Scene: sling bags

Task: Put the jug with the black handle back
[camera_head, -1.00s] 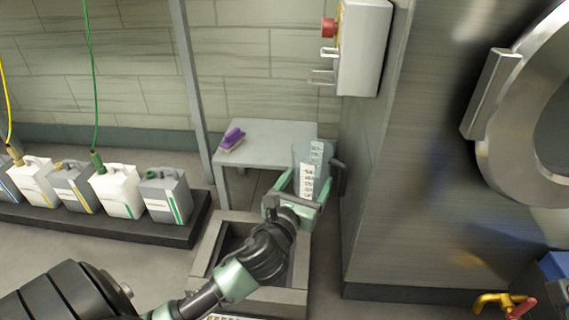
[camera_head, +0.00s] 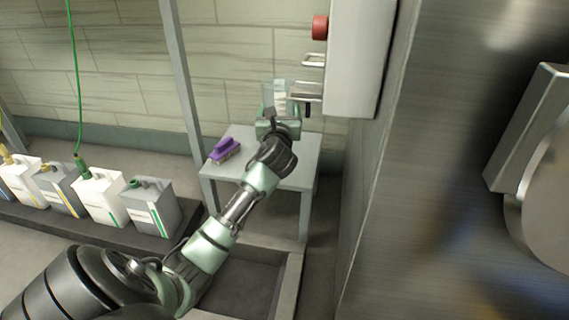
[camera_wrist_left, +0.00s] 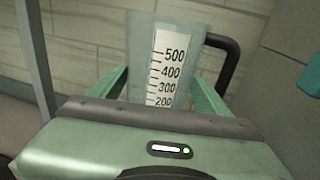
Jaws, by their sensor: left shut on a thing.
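The jug (camera_head: 281,94) is clear with a white measuring scale, held up near the wall hooks in the head view. In the left wrist view the jug (camera_wrist_left: 166,62) stands roughly upright between the green fingers, its black handle (camera_wrist_left: 226,62) on the right. My left gripper (camera_head: 277,118) is shut on the jug, and the gripper body hides its lower part. Two metal hooks (camera_head: 307,90) stick out from the left side of the grey box, close to the jug. Whether the jug touches them I cannot tell. My right gripper is not in view.
A small grey table (camera_head: 300,176) stands below, with a purple brush (camera_head: 224,150) on it. The grey box (camera_head: 357,60) with a red button (camera_head: 319,27) is at the right. A steel wall (camera_head: 420,200) bounds the right side. Several canisters (camera_head: 151,208) stand at left.

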